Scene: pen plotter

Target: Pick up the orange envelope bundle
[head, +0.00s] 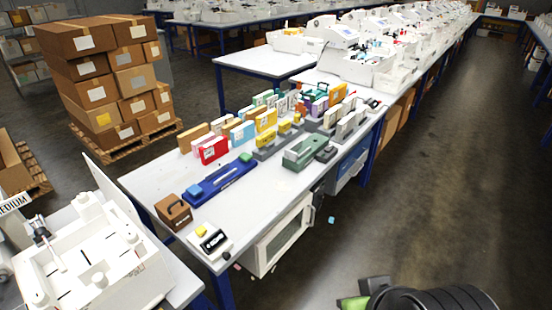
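Several flat bundles stand upright in a row on the long white table. An orange-yellow bundle (337,93) stands near the far end of the group, partly hidden by small things in front of it. It looks like the orange envelope bundle, but it is small here and I cannot be sure. A yellow bundle (266,119) stands nearer, and a tan one (193,138) stands at the near left of the row. Dark, ribbed parts of my arm show at the bottom right edge, apart from the table. My gripper's fingertips are not seen.
A red bundle (214,150), a blue bundle (243,133), a long blue tool (220,180), a green-grey device (303,151) and a brown box (173,212) share the table. A white plotter (90,255) is at lower left, stacked cartons (95,92) behind. The floor (440,190) at right is clear.

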